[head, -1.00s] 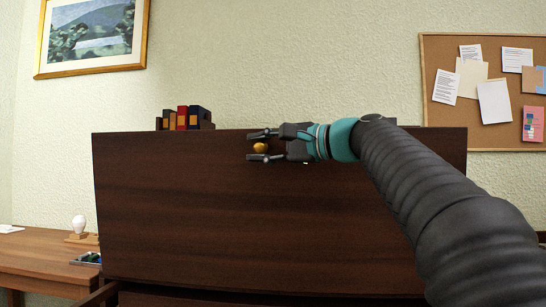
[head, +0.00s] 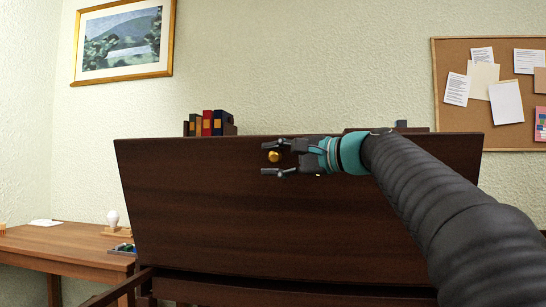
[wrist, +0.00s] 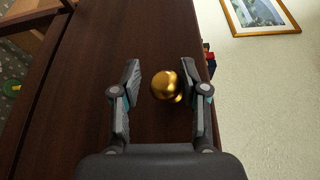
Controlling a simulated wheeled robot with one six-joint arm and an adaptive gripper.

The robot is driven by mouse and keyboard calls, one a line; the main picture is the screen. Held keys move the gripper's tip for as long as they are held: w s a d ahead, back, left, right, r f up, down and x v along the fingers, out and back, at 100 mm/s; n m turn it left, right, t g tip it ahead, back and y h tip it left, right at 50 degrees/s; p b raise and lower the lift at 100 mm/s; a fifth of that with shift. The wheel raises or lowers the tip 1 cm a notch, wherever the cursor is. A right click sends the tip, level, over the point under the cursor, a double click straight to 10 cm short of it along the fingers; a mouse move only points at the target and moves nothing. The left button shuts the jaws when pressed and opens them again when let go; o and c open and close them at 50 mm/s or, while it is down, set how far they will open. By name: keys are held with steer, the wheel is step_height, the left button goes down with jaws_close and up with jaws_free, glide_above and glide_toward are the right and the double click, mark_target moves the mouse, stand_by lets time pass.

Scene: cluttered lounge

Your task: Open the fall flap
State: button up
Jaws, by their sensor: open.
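The fall flap (head: 220,205) is a wide dark brown wooden panel filling the middle of the head view. It leans out at the top, and a dark gap shows along its lower edge. A round brass knob (head: 274,156) sits near its top edge. My gripper (head: 271,158) is open, with one finger above and one below the knob in the head view. In the wrist view the knob (wrist: 173,84) lies between the two open fingers, closer to the right one. I see space on both sides of it.
Several books (head: 212,123) stand on top behind the flap. A side table (head: 60,245) with a light bulb (head: 113,219) stands at the left. A framed picture (head: 124,42) and a cork board (head: 490,90) hang on the wall.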

steer(key=shift+o, duration=0.3)
steer(key=shift+d, duration=0.1)
steer(key=shift+d+r, duration=0.1)
steer(key=shift+s+d, duration=0.25)
steer(key=v, duration=1.1)
